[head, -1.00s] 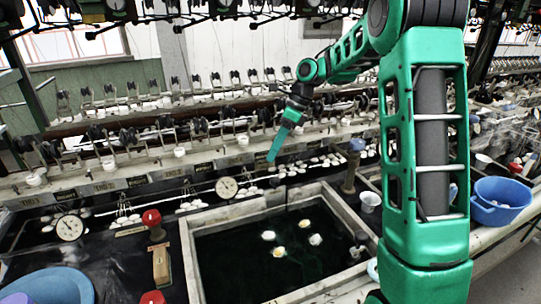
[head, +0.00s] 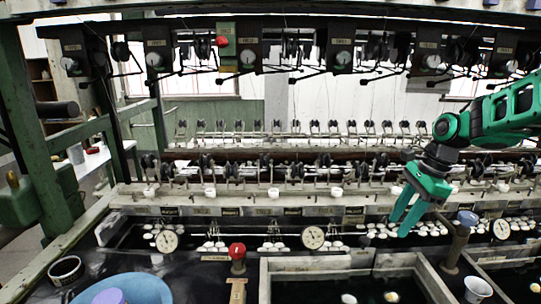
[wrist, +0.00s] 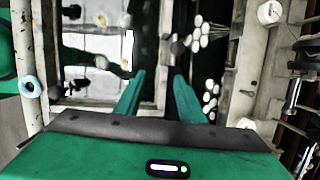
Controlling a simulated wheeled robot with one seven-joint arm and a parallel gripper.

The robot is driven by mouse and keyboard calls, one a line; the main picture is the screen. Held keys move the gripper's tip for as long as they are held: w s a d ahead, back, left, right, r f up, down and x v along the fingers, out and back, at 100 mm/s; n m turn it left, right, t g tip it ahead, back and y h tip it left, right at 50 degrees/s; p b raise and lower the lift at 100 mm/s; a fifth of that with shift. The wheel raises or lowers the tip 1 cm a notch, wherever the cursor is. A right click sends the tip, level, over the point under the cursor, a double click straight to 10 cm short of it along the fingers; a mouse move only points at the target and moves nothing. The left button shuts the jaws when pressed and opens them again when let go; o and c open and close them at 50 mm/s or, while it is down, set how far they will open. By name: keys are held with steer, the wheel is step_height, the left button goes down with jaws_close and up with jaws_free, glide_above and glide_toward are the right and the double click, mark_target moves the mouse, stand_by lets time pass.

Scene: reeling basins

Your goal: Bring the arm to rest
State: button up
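My green arm (head: 495,118) reaches in from the right edge of the head view, bent at a dark wrist joint. My gripper (head: 398,227) hangs tilted downward in front of the reeling bench, above the basin area. In the wrist view my gripper (wrist: 158,72) has its two green fingers clearly apart, with nothing held between them. A brown post with a blue-grey top (head: 467,217) stands just right of the gripper in the head view. I cannot tell the exact gap between them.
Water basins (head: 365,262) with a few floating cocoons lie below. A red-knobbed post (head: 237,251), dial gauges (head: 313,238) and a blue bowl (head: 125,289) stand to the left. Reeling fittings line the back, and a dark overhead beam with mechanisms (head: 345,55) crosses above.

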steer(key=s+d+f+n+h, duration=0.1)
steer(key=s+n, duration=0.3)
steer(key=s, duration=0.5)
steer(key=s+d+f+n+h, duration=0.1)
steer(key=s+d+n, duration=0.2)
steer(key=s, duration=0.7)
steer(key=s+d+f+n, duration=0.1)
steer(key=s+n, duration=0.4)
steer(key=s, duration=0.5)
steer(key=shift+s+d+f+g+h, duration=0.25)
steer(key=shift+d+g+h, duration=0.15)
steer(key=shift+d, duration=0.35)
